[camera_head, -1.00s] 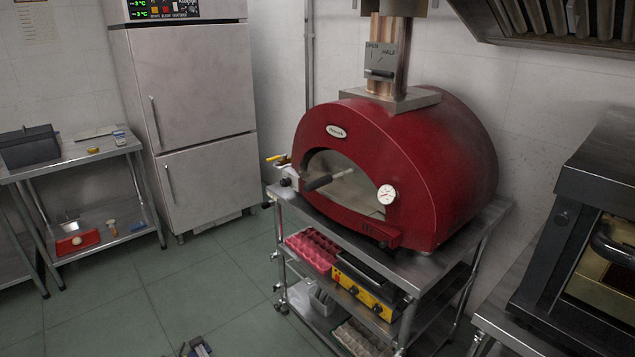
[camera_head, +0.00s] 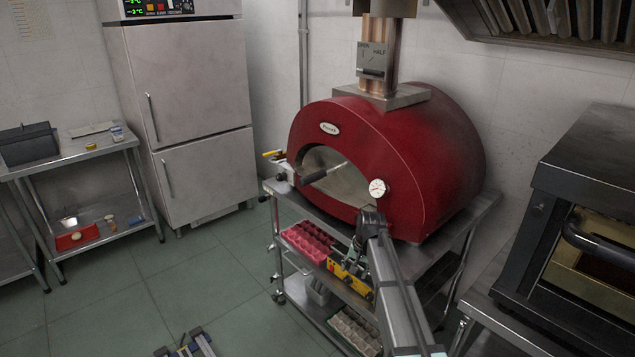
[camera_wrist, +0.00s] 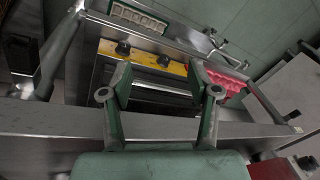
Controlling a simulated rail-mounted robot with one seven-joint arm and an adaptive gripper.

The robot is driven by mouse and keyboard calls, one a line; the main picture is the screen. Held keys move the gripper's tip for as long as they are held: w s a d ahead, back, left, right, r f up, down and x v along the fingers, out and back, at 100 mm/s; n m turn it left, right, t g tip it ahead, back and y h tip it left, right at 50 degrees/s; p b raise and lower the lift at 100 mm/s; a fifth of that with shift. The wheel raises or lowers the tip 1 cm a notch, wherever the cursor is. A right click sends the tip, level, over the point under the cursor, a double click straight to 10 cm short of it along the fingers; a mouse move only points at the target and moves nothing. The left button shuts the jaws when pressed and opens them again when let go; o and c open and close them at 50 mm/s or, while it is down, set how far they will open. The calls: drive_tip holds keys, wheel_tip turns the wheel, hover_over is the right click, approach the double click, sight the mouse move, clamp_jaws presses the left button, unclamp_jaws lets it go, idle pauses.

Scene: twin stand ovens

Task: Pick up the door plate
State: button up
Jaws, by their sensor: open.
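I cannot tell how the plate is seated. My gripper (camera_wrist: 160,78) is open and empty in the wrist view, its two fingers spread. It is in front of the oven stand, below the mouth and apart from the plate. The plate does not show clearly in the wrist view. My arm hides the oven's lower right front in the head view.
The steel stand (camera_head: 465,222) carries the oven. Its shelf holds a yellow-fronted appliance (camera_wrist: 143,58) with black knobs and a red egg tray (camera_wrist: 228,82). A dark oven (camera_head: 585,190) stands at the right. The floor (camera_head: 150,290) at the left is mostly clear.

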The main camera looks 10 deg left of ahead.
drive_tip(key=w+a+r+m+t+y, duration=0.1)
drive_tip(key=w+a+r, duration=0.2)
drive_tip(key=w+r, duration=0.35)
drive_tip(key=w+a+r+m, duration=0.2)
drive_tip(key=w+r, duration=0.1)
drive_tip(key=r, duration=0.7)
drive_tip(key=m+y+p, duration=0.1)
drive_tip(key=m, duration=0.2)
approach(314, 175)
drive_tip(key=shift+t, duration=0.4)
drive_tip(key=f+p, duration=0.1)
drive_tip(key=f, duration=0.1)
drive_tip(key=a+f+p, duration=0.1)
drive_tip(key=f, duration=0.1)
drive_tip(key=f+p, duration=0.1)
drive_tip(key=f, duration=0.1)
drive_tip(key=shift+w+a+p, duration=0.25)
drive_tip(key=shift+p, duration=0.1)
drive_tip(key=shift+w+a+p+x, duration=0.15)
drive_tip(key=shift+p+x, duration=0.5)
drive_tip(key=shift+x, duration=0.7)
drive_tip(key=shift+w+a+p+x, duration=0.15)
drive_tip(key=shift+p+x, duration=0.45)
drive_tip(key=shift+x, duration=0.75)
drive_tip(key=shift+r, duration=0.25)
clamp_jaws()
